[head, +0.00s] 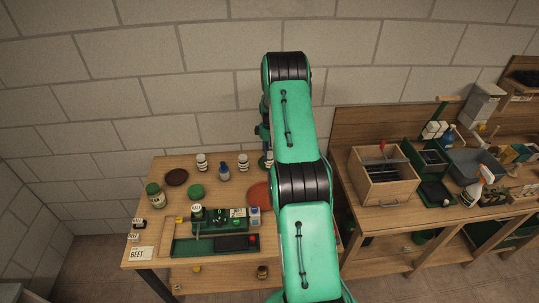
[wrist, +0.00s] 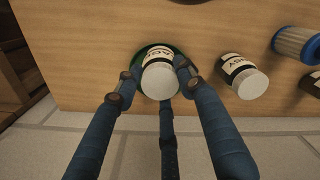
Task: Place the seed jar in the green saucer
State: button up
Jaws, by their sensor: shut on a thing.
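My gripper (wrist: 157,84) is shut on the seed jar (wrist: 158,78), with fingers on both sides of its white lid and partly readable label. A dark green rounded surface (wrist: 146,51) shows around the jar's far end; I cannot tell whether it is a dish under it or part of the jar. In the head view my arm hides most of the gripper; a bit of the jar (head: 269,155) shows beside the arm at the table's back. A green saucer (head: 196,191) lies at the table's left middle, empty and apart from the gripper.
Other white-lidded jars (head: 243,161) (head: 202,162) and a blue container (head: 224,172) stand along the back. A wooden box (head: 383,182) stands on the right bench.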

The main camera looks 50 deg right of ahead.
jog(key=shift+f, duration=0.2)
jog(key=o, duration=1.3)
jog(key=shift+r+p, duration=0.4)
jog(key=shift+r, duration=0.35)
notch_tip(320, 180, up, 12)
jog(key=shift+f+b, duration=0.2)
jog(key=shift+b, duration=0.45)
